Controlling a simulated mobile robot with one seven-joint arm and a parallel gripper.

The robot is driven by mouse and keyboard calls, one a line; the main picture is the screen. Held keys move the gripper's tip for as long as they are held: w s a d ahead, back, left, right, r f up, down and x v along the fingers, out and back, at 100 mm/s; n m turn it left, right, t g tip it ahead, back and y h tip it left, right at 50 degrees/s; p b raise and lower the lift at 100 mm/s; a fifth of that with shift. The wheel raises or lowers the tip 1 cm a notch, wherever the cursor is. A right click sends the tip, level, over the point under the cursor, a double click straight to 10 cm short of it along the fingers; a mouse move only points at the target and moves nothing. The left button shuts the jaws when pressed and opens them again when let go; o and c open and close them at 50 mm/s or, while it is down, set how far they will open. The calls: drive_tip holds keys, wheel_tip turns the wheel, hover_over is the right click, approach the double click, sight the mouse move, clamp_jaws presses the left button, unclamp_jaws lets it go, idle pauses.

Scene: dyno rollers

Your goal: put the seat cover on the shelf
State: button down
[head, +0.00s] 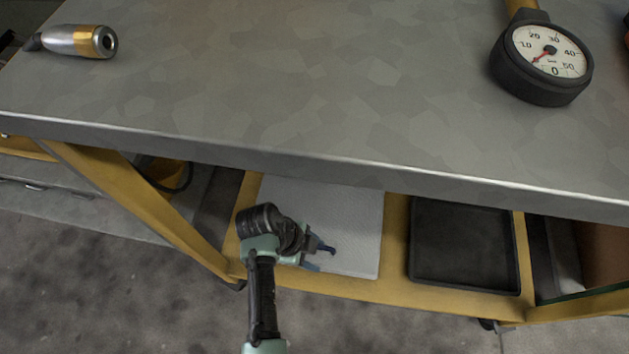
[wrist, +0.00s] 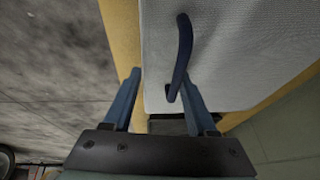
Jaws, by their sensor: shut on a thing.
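A dark blue, thin curved piece, which I take to be the seat cover (wrist: 183,50), shows between my fingers in the wrist view.
A black tray (head: 465,248) lies on the shelf right of the mat. The grey tabletop (head: 300,85) overhangs the shelf. On it are a gauge (head: 545,60) and a metal cylinder with a gold band (head: 80,41). A slanted yellow leg (head: 145,205) stands to the left.

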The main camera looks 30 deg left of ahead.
drive_tip(key=shift+f, duration=0.3)
drive_tip(key=shift+c, duration=1)
unclamp_jaws()
drive_tip(key=shift+f, duration=0.1)
drive_tip(key=p+v, duration=0.6)
drive_tip(key=v, duration=0.6)
drive_tip(key=shift+s, duration=0.15)
